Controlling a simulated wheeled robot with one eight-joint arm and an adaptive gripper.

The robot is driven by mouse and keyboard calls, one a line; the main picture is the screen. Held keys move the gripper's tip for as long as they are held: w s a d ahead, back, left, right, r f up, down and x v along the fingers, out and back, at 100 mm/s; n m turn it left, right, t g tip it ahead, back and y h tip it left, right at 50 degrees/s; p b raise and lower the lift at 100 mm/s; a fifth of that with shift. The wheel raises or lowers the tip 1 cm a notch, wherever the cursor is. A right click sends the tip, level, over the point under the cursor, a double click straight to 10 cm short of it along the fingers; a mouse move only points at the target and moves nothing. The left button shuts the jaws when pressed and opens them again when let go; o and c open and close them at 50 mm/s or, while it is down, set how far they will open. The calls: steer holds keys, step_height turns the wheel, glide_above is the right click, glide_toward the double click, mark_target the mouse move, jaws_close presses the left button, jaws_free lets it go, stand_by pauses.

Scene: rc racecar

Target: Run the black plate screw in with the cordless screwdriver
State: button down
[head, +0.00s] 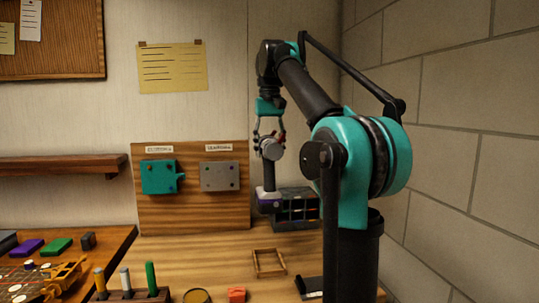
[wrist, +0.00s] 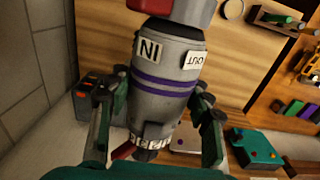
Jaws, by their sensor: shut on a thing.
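My gripper (head: 268,138) is shut on the cordless screwdriver (wrist: 165,85), a grey cylinder with purple bands and IN and OUT labels. In the head view the screwdriver (head: 268,192) hangs below my gripper, to the right of the wooden board. In the wrist view my gripper's fingers (wrist: 158,110) lie on both sides of the body. A numbered ring is at its lower end. I cannot make out a black plate or tell which screw is meant.
A dark drawer organiser (head: 296,213) stands behind the screwdriver. A rack with coloured sticks (head: 132,294) is at front left. A block wall closes off the right.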

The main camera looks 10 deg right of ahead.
mark_target(270, 138)
steer(key=shift+r, duration=1.5)
